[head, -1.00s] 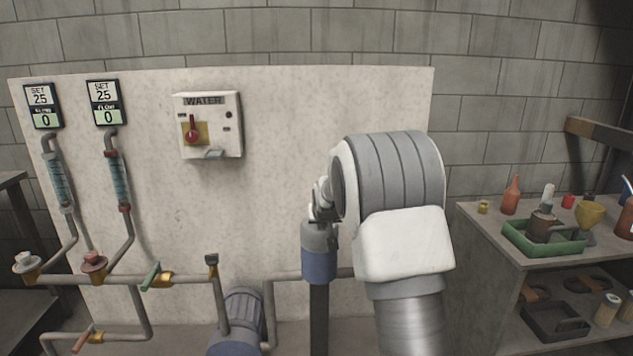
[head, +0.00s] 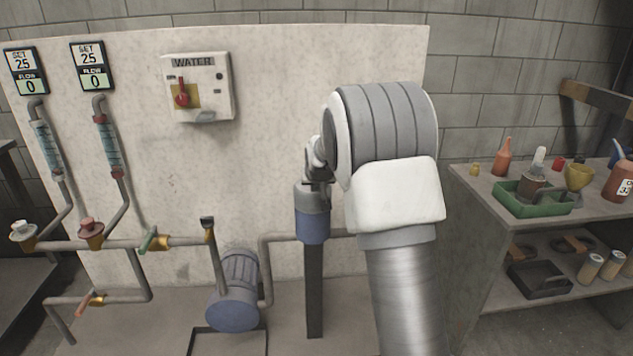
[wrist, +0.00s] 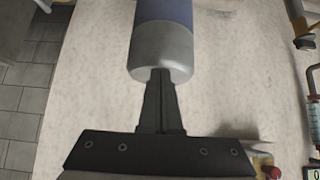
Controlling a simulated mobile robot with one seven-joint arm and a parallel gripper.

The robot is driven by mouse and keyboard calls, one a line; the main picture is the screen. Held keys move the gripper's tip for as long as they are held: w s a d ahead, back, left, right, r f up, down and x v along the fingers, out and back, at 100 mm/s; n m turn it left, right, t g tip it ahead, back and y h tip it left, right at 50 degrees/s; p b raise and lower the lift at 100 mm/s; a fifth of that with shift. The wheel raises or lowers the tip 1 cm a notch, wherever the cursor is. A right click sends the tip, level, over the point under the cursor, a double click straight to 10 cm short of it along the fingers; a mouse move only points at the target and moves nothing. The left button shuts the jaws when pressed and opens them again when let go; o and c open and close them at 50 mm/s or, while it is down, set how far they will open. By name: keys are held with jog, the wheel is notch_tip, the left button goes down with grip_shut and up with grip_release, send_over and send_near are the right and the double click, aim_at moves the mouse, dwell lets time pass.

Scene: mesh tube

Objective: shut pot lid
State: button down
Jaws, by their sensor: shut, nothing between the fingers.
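A cylinder stands upright on a dark post in the head view, with a grey top (head: 311,197) and a blue body (head: 313,229). It appears to be the pot with its lid in place, though I cannot tell whether the lid is fully down. The wrist view shows the grey top (wrist: 161,52) and blue body (wrist: 163,11) upside down. My gripper (wrist: 160,73) is shut and empty. Its fingertips are at the end of the grey top; I cannot tell whether they touch. In the head view the fingers are mostly hidden by my wrist.
A pale panel (head: 275,100) stands behind, with a water switch box (head: 198,87). Pipes with valves and a blue pump (head: 235,292) are at left. A shelf bench at right holds a green tray (head: 530,203) and bottles. My arm covers the middle right.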

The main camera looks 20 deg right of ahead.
jog(key=s+a+r+p, duration=0.15)
jog(key=s+r, duration=0.25)
jog(key=s, duration=0.4)
jog(key=s+a+r+g+y, duration=0.1)
jog(key=s+a+r, duration=0.2)
jog(key=s, duration=0.5)
jog(key=s+a+r+p, duration=0.15)
jog(key=s+r, duration=0.25)
jog(key=s, duration=0.4)
jog(key=s+a+r+n+g+b, duration=0.1)
jog(key=s+a, duration=0.1)
jog(key=s, duration=0.8)
jog(key=s+a+n+g, duration=0.1)
jog(key=s+a, duration=0.1)
jog(key=s, duration=0.9)
notch_tip(320, 180, up, 21)
jog(key=p, duration=2)
jog(key=shift+w+d+y+p, duration=0.25)
jog(key=shift+d+y+p, duration=0.05)
